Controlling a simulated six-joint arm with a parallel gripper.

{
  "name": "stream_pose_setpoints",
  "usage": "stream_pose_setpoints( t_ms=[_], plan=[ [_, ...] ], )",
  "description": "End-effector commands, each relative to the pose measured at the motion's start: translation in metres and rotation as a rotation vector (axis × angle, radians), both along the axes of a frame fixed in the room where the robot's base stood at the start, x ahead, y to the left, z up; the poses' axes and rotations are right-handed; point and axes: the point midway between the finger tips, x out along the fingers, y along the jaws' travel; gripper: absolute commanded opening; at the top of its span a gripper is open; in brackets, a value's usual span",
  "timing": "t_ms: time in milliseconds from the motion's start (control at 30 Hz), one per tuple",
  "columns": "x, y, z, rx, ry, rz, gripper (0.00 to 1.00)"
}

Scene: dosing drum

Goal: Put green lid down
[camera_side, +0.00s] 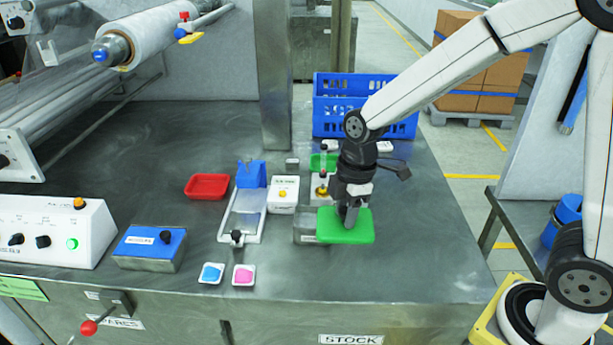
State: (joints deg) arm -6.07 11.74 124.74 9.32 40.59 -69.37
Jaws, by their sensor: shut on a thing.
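The green lid (331,236) is a flat rectangular plate in the middle right of the side view. My gripper (350,222) points down from above and is shut on the lid near its middle. The lid looks roughly level. A grey box (304,226) stands just left of the lid and is partly covered by it in this view. I cannot tell whether the lid touches the box or the table (420,260). The lid's handle is hidden by my gripper.
Left of the lid stand a white device (284,194), a metal slide fixture (243,215) and a red tray (207,186). A blue crate (335,105) stands behind. The table right of the lid is clear.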

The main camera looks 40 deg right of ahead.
Motion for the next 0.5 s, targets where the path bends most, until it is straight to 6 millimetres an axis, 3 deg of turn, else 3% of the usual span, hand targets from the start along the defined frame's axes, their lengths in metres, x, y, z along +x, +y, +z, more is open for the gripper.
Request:
stream_pose_setpoints(
  t_ms=[200, 500],
  plan=[
    [-0.011, 0.040, -0.010, 0.000, 0.002, 0.017, 0.00],
    [-0.018, 0.061, -0.015, 0.001, 0.000, 0.020, 0.00]
  ],
)
